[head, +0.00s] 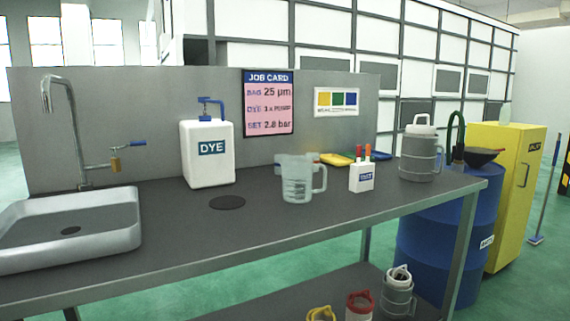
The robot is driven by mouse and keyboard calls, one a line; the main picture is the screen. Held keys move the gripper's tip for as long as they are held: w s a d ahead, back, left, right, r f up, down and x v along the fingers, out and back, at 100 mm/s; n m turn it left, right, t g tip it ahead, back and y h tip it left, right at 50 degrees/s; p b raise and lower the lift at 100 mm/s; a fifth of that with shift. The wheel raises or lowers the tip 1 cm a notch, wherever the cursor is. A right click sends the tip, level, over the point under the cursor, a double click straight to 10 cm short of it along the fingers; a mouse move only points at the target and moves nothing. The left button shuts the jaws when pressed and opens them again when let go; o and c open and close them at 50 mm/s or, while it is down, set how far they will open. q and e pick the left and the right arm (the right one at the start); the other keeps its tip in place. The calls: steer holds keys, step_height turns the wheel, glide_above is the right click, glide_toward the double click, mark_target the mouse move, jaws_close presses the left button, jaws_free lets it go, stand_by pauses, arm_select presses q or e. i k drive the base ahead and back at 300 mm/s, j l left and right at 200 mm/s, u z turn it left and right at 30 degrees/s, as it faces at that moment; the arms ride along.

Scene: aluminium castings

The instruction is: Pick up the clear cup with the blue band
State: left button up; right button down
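A clear jug-like cup (297,182) with a handle on its right side and dark graduation marks stands upright on the dark worktop (190,233), near its middle. A small bluish patch shows at its upper left edge; I cannot tell whether this is a band on a cup or something behind it. No other clear cup with a plain blue band can be made out. Neither of my grippers is in the head view.
A white DYE bottle (208,155) stands left of the jug, a sink (70,230) further left. To the right are a white marker holder (362,177), yellow (336,159) and blue trays, and a grey lidded canister (419,152). A dark disc (227,202) lies in front. The front worktop is clear.

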mark_target(277, 162)
steer(key=i+l+u, duration=0.1)
steer(key=i+l, duration=0.3)
steer(key=i+l+u, duration=0.1)
steer(key=i+l, duration=0.3)
steer(key=l, duration=0.25)
